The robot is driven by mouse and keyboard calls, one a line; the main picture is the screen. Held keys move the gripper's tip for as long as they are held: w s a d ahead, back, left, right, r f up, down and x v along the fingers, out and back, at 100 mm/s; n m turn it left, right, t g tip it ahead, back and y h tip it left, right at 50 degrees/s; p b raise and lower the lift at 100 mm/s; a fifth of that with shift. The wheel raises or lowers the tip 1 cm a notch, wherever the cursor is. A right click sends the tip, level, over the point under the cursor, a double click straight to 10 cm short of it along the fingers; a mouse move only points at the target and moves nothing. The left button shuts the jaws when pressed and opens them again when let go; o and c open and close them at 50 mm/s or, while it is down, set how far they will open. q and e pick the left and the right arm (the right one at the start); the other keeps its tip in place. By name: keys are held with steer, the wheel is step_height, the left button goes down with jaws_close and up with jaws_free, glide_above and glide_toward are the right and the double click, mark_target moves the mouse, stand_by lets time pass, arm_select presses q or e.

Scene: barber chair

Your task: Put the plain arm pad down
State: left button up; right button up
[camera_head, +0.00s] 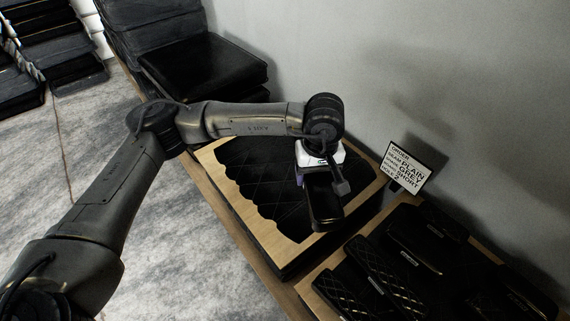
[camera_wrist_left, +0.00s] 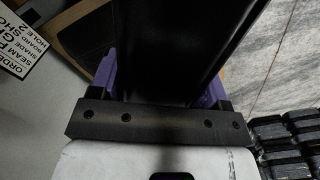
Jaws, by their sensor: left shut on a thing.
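The plain arm pad (camera_head: 326,203) is a smooth, long black pad with no stitching that I can see. My left gripper (camera_head: 320,178) is shut on it near one end, above the wooden board with the quilted black piece (camera_head: 262,180). In the left wrist view the pad (camera_wrist_left: 165,45) runs away from the camera between the purple fingers of the gripper (camera_wrist_left: 160,88). I cannot tell whether the pad's underside touches what lies below. My right gripper is in neither view.
An order card (camera_head: 416,164) reading plain, grey, short, hole 2 stands against the wall. A second wooden board (camera_head: 322,290) at lower right bears several black pads, some quilted (camera_head: 370,268). Black cushions (camera_head: 205,68) are stacked at the back. Grey floor lies left.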

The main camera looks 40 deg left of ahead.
arm_select(q)
steer(key=w+a+f+n+b, duration=0.2)
steer(key=w+a+f+n, duration=0.15)
steer(key=a+n, duration=0.6)
steer(key=n+b, duration=0.8)
steer(key=n, duration=2.5)
glide_above(235, 161)
step_height(235, 161, down, 17)
steer(key=shift+d+f, duration=0.15)
steer(key=shift+f, duration=0.05)
steer(key=shift+f+b, duration=1.25)
steer(key=shift+f, duration=0.85)
steer(key=shift+s+r, duration=0.1)
steer(key=o, duration=1.2)
